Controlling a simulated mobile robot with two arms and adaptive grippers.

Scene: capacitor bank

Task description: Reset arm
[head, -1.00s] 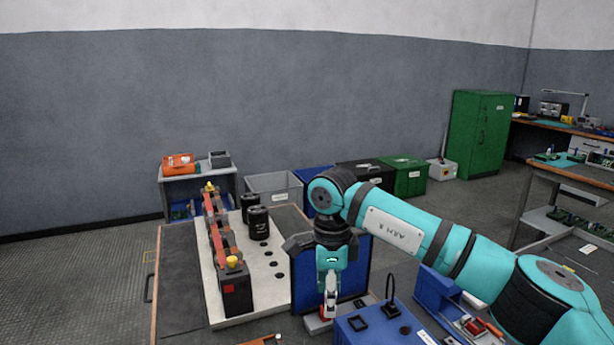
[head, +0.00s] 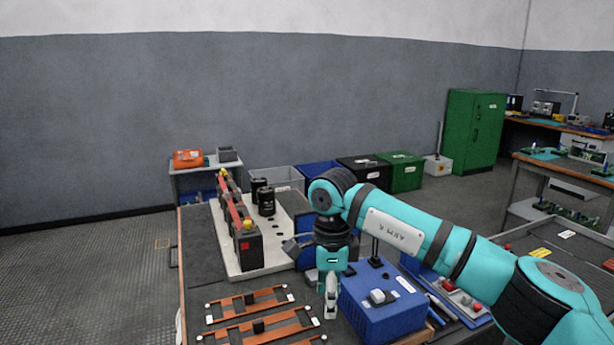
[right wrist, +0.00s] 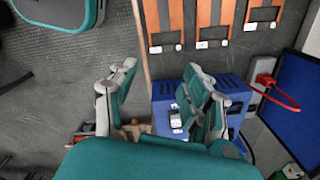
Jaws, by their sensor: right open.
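My right arm (head: 410,235) is teal and black and reaches in from the right in the head view. It is bent at the elbow, with the forearm hanging down. My right gripper (head: 330,302) points down over the front part of the table, just left of a blue box (head: 385,312). In the right wrist view my right gripper (right wrist: 160,72) has its two fingers spread apart, with nothing held between them. The blue box (right wrist: 229,84) shows behind the right finger and partly hidden by it. My left gripper is out of view.
Orange bar assemblies (head: 262,330) lie on the table's front left. A pale board (head: 276,236) carries a red-topped bank (head: 238,222) and two black capacitors (head: 267,202). Bins (head: 401,172) line the wall; a green cabinet (head: 474,130) stands right. The left floor is clear.

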